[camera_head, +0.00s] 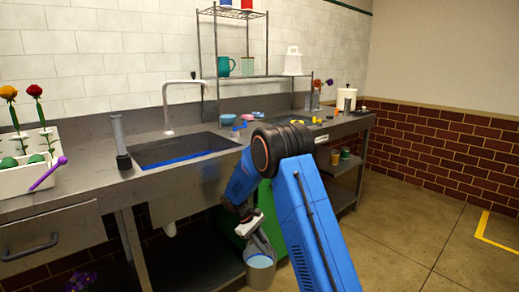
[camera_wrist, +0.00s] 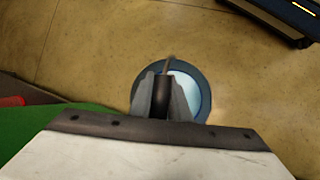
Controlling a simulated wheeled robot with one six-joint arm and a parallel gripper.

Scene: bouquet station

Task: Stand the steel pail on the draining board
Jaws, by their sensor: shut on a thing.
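The steel pail (camera_head: 261,270) hangs below my gripper (camera_head: 258,243), in front of the counter's lower shelf. It looks upright, with a pale, light-blue inside. In the wrist view the pail (camera_wrist: 203,95) shows as a round rim under my gripper (camera_wrist: 163,88), whose two grey fingers are closed on the dark grip of its handle. The fingers hide part of the pail's opening. The draining board cannot be made out for certain; grooves are not clear on the counter (camera_head: 80,192) beside the sink.
The sink (camera_head: 180,150) with its tap (camera_head: 168,110) is set in the steel counter. A white planter with flowers (camera_head: 28,178) stands at the left. A green bin (camera_head: 256,212) is behind my arm. A wire rack (camera_head: 240,75) stands at the back. Floor at right is clear.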

